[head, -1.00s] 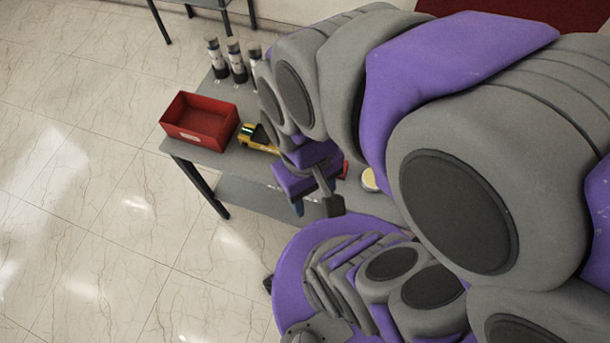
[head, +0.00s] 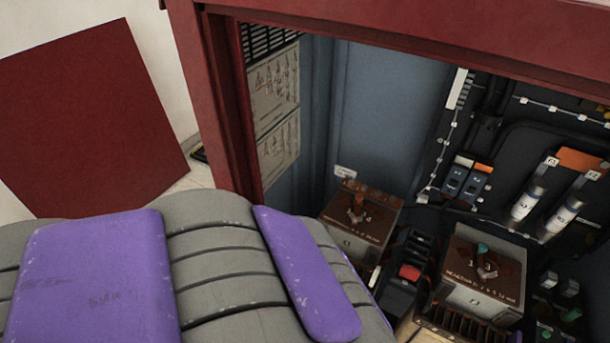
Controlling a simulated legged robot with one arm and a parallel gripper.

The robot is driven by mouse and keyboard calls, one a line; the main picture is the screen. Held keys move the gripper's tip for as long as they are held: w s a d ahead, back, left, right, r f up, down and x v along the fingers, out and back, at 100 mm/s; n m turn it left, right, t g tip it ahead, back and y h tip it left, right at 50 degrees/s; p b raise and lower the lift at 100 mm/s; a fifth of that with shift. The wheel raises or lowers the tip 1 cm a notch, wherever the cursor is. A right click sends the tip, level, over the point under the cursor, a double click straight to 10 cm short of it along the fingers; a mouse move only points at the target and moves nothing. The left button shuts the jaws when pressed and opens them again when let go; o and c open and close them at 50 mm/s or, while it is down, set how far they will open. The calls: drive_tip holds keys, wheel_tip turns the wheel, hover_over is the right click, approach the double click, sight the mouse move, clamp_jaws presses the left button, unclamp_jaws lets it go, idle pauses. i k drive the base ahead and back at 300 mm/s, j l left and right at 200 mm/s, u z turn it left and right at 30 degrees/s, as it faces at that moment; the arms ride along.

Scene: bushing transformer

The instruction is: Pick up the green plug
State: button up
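In the head view, a small teal-green piece (head: 483,248) stands on the brown top of the right metal box (head: 480,290) inside the cabinet. It may be the green plug, but it is too small to tell. Small green spots (head: 572,314) also show at the lower right edge, and I cannot tell what they are. My grey and purple arm fills the lower left. My gripper is out of view, so its relation to the plug is hidden.
The cabinet has a dark red frame (head: 215,110) and blue-grey inner walls (head: 385,110). Another brown-topped box (head: 360,225) stands left of the first. Two white cylinders (head: 528,200) (head: 562,215) are mounted at right. A red panel (head: 90,120) stands outside, left.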

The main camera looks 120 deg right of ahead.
sight(571, 315)
drive_tip(key=k+j+u, duration=0.1)
drive_tip(key=u, duration=3.55)
drive_tip(key=k+l+u, duration=0.1)
drive_tip(key=u, duration=1.65)
drive_tip(key=i+u, duration=0.1)
drive_tip(key=u, duration=0.25)
drive_tip(key=i+u, duration=0.1)
drive_tip(key=u, duration=0.3)
drive_tip(key=i+u, duration=0.1)
drive_tip(key=u, duration=0.25)
